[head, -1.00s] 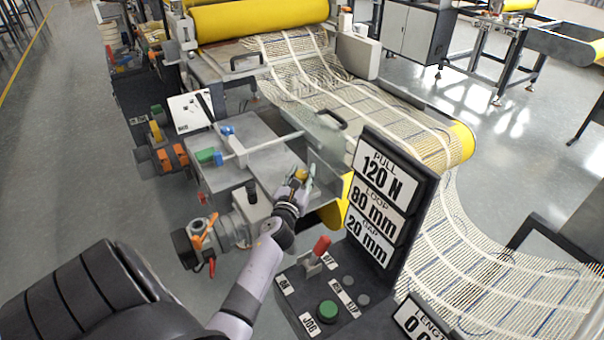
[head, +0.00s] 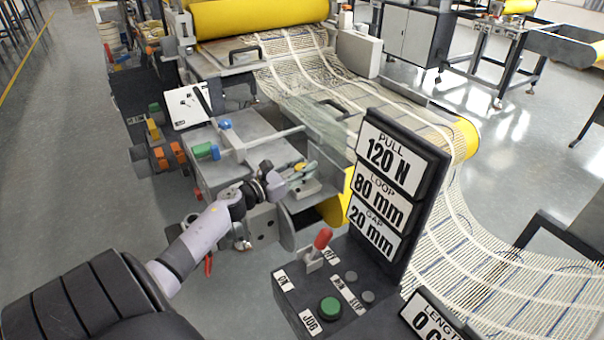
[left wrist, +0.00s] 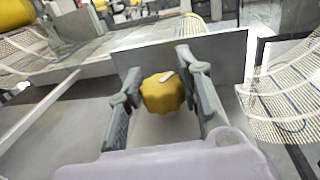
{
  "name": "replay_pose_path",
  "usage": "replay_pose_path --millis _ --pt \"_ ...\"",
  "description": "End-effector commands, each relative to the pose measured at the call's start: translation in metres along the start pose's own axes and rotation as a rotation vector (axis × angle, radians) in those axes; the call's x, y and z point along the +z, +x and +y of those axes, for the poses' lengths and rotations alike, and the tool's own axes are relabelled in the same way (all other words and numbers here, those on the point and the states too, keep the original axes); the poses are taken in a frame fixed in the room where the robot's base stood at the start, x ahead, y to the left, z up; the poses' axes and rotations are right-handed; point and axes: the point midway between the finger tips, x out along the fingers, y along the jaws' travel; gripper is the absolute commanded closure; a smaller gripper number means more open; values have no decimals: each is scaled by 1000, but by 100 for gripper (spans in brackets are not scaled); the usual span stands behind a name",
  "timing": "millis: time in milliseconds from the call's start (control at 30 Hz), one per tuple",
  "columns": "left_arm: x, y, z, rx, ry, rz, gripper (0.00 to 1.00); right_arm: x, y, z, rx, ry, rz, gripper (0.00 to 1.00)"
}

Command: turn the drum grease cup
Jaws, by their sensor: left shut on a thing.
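The drum grease cup is a yellow fluted knob with a pale mark on top; it shows in the left wrist view (left wrist: 163,93) between the two fingers. My left gripper (left wrist: 165,95) has one finger on each side of it and is shut on it. In the head view my left gripper (head: 298,172) reaches in from the left beside the machine's grey side housing, and the cup is mostly hidden there by the fingers. My right gripper is not in view.
A control panel (head: 335,290) with a red lever (head: 322,239) and a green button (head: 329,308) stands just in front. The upright sign (head: 388,190) is right of the gripper. White mesh (head: 480,270) runs over the yellow roller (head: 466,139) at right.

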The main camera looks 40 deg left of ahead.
Motion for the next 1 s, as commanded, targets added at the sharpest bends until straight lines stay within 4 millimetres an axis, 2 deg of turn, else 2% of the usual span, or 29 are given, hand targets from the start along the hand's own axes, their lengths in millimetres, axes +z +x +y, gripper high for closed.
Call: replay_pose_path --millis 100,500,533,833,1000 --pt "-2 0 -1 -20 -1 2 95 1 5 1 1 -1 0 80" --pt "0 0 -1 -27 -2 1 95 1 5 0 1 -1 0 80" --pt "0 0 -1 -26 -2 1 67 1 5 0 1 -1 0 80" --pt "0 0 0 -25 -1 0 47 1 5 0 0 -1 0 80" --pt "0 0 0 -24 0 0 46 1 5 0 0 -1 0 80"
